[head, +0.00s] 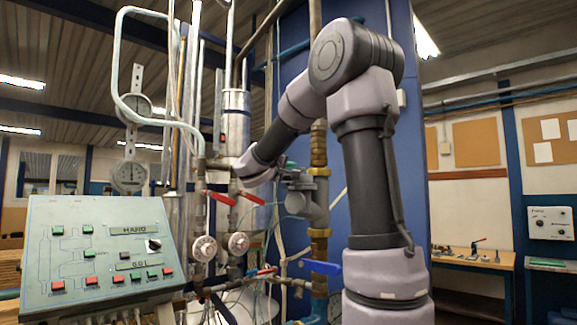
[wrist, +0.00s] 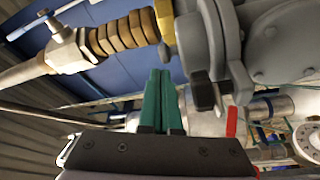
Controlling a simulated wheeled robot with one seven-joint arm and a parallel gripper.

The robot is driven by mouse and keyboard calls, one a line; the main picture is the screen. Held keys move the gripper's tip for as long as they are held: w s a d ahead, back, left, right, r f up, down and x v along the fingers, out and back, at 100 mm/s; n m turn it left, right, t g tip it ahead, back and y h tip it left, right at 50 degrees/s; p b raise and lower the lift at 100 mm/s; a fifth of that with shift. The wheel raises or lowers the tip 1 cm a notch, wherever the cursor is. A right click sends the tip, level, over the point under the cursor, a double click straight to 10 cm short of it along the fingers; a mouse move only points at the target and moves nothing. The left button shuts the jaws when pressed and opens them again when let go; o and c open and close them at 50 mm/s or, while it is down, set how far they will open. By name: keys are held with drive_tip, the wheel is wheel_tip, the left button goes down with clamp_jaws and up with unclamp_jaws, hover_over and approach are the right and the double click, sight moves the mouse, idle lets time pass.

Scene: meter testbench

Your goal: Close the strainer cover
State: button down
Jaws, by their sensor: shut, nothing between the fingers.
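The grey strainer (head: 318,212) sits in the vertical pipe line, left of my arm in the head view. In the wrist view its large grey body (wrist: 278,35) fills the upper right, with rounded bolts. A grey cover-like flange (wrist: 203,30) with a dark clamp piece (wrist: 201,92) is at its left side. I cannot tell how far the cover stands open. My gripper (wrist: 160,72) has green fingers pressed together, empty, just left of and below the flange, apparently apart from it. In the head view my gripper is mostly hidden behind my arm and the pipes.
A brass-coloured threaded pipe (wrist: 120,33) runs beside the fingers. Red valve handles (head: 221,197), a blue handle (head: 322,267) and round dials (head: 238,243) crowd the area. A control panel (head: 98,245) stands at left, a blue column (head: 357,165) behind.

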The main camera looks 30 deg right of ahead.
drive_tip(key=shift+s+f, duration=0.2)
drive_tip(key=shift+s, duration=0.05)
drive_tip(key=shift+d+f, duration=0.1)
idle(0.6)
drive_tip(key=shift+r, duration=0.5)
wheel_tip(320, 180, up, 3)
drive_tip(key=s+a+f, duration=0.3)
drive_tip(key=a, duration=0.6)
drive_tip(key=shift+s+f, duration=0.15)
